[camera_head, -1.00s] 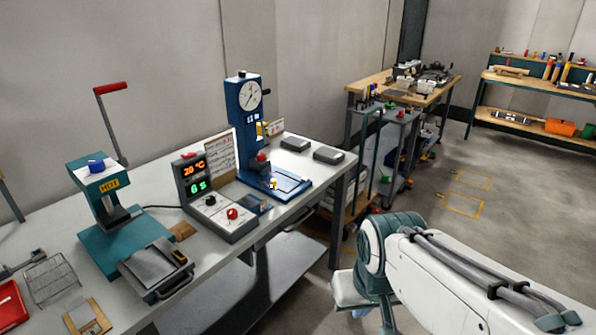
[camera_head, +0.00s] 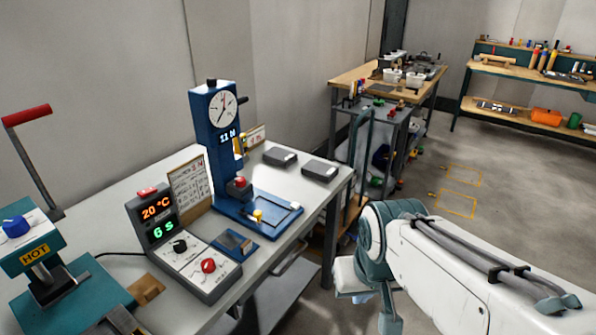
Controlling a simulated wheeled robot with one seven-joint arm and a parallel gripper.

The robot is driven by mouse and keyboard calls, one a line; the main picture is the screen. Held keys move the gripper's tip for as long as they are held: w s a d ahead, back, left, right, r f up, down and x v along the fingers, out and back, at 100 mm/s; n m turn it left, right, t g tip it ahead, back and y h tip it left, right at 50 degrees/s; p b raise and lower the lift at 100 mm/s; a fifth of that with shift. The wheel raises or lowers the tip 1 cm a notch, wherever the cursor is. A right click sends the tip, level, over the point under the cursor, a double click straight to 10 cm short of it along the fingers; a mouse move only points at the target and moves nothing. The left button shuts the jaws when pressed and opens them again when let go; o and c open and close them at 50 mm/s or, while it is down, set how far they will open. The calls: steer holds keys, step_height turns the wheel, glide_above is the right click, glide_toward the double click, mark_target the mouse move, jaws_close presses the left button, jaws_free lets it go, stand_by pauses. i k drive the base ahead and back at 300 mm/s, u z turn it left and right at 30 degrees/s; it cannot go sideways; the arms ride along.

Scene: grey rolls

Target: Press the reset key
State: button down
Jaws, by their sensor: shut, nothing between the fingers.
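No key marked reset can be read in this view. A grey controller (camera_head: 190,262) stands on the bench, showing 20 °C and 6 s. It has a red button (camera_head: 147,191) on top, and a black knob (camera_head: 180,246) and a red knob (camera_head: 208,265) on its sloped panel. Right of it stands a blue press (camera_head: 213,160) with a dial (camera_head: 222,108), a small lit display (camera_head: 227,135), a red knob (camera_head: 239,183) and a yellow knob (camera_head: 257,215). My arm reaches in from the lower right, clear of the bench; my gripper's fingers do not show.
A teal hot press (camera_head: 40,262) with a red-handled lever (camera_head: 27,115) is at left. A small blue pad (camera_head: 235,243) lies between controller and press. Two dark grey blocks (camera_head: 280,156) lie behind.

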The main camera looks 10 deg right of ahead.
mark_target(294, 206)
steer(key=z, duration=0.3)
steer(key=i, duration=0.95)
steer(key=z, duration=0.25)
